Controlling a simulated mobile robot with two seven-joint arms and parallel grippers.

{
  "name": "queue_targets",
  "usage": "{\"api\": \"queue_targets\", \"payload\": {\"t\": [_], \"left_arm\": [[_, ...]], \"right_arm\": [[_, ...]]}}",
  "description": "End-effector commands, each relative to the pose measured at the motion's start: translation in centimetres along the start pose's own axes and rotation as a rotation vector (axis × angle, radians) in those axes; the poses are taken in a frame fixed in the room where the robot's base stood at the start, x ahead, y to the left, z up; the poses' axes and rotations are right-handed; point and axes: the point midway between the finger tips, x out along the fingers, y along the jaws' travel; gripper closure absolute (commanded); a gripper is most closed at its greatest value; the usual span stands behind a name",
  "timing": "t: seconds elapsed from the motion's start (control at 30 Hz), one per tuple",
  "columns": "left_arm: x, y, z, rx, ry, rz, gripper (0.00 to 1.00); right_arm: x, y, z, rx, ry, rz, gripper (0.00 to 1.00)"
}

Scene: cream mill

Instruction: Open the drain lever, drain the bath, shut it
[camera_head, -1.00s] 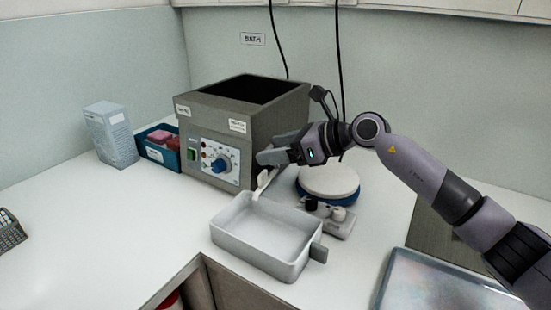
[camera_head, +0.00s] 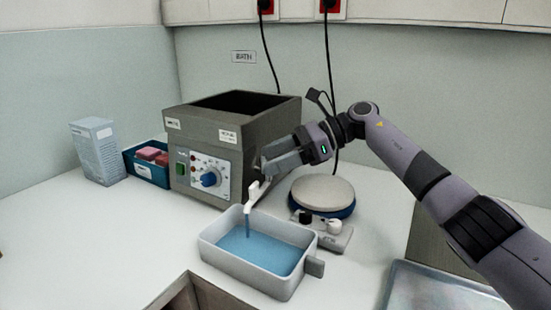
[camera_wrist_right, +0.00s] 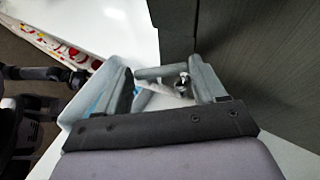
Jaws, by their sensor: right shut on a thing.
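The grey bath (camera_head: 205,145) stands at the back of the counter, with a blue knob on its front panel. A white drain spout (camera_head: 256,192) sticks out at its right front corner. A thin stream of blue liquid falls from it into the white drain pan (camera_head: 222,259) below. Blue liquid (camera_head: 262,250) covers the pan's floor. My right gripper (camera_head: 270,167) is shut on the drain lever at the spout. The lever is mostly hidden by the fingers; the right wrist view shows a small metal part (camera_wrist_right: 183,83) between them. My left gripper is not in view.
A round white-topped device (camera_head: 322,190) and a small grey unit (camera_head: 325,232) stand right of the pan. A blue bin (camera_head: 150,172) and a grey carton (camera_head: 98,150) are left of the bath. A metal tray (camera_head: 435,290) lies front right. The left counter is clear.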

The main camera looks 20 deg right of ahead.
Motion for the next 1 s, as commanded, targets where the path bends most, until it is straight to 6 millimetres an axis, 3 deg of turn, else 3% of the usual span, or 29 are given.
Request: {"api": "queue_targets", "payload": {"t": [0.67, 0.7, 0.73, 1.0], "left_arm": [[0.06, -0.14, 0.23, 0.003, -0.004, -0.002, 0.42], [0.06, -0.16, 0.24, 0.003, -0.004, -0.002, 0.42], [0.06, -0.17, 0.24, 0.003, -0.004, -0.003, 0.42], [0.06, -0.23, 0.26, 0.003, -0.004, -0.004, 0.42]], "right_arm": [[-0.14, -0.11, 0.00, -0.013, 0.001, 0.025, 0.60], [-0.14, -0.11, 0.00, -0.012, 0.001, 0.025, 0.17], [-0.14, -0.11, -0.01, -0.012, 0.001, 0.025, 0.07], [-0.12, -0.15, 0.01, -0.012, 0.000, 0.023, 0.04]]}}
